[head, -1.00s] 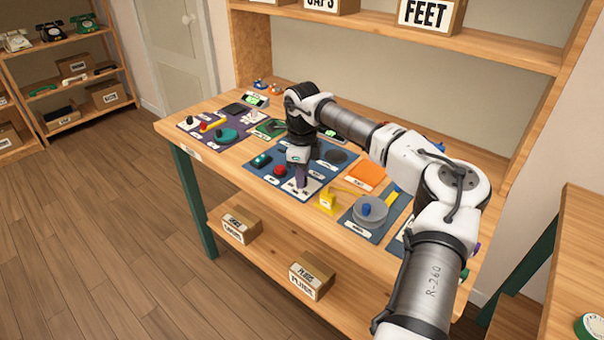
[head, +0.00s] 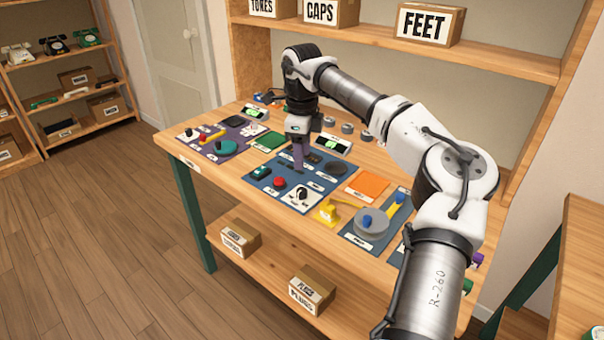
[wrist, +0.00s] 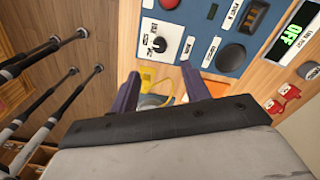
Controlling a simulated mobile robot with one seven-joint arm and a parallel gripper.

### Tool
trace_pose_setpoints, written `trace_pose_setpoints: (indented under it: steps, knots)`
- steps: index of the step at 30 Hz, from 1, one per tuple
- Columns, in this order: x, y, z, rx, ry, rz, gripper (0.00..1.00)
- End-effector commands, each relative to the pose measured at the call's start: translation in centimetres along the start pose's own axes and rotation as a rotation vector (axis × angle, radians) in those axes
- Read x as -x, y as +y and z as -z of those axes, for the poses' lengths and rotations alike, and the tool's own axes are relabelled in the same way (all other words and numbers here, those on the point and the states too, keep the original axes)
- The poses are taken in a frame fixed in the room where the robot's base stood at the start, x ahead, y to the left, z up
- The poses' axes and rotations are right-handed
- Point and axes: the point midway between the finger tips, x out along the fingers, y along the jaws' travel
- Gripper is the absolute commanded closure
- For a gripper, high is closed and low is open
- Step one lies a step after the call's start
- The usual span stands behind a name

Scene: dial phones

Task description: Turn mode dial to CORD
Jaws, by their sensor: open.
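The mode dial (head: 302,193) appears to be the small dark knob on a white plate at the front of the middle blue panel. In the wrist view the same dial (wrist: 158,45) shows beyond the fingertips, with small marks around it too small to read. Which mark it points to I cannot tell. My gripper (head: 298,165) points down over the blue panel, behind the dial and apart from it. In the wrist view its two purple fingers (wrist: 160,82) are spread with nothing held between them.
A red button (head: 280,182) sits left of the dial. A yellow lever piece (head: 325,211) and a grey disc with a blue knob (head: 371,223) stand to the right. An orange pad (head: 367,187) lies behind them. A display (wrist: 291,37) reads OFF.

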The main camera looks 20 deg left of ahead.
Motion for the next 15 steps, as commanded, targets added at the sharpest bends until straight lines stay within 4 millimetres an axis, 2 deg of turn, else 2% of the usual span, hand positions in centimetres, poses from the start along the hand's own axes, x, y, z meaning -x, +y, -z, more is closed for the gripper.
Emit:
trace_pose_setpoints:
  steps: [3, 6, 15]
  knots:
    - [2.0, 0.0, -0.1, 0.001, -0.001, 0.002, 0.53]
    - [3.0, 0.0, 0.0, 0.000, 0.001, 0.000, 0.53]
    - [3.7, 0.0, 0.0, 0.000, 0.000, -0.001, 0.53]
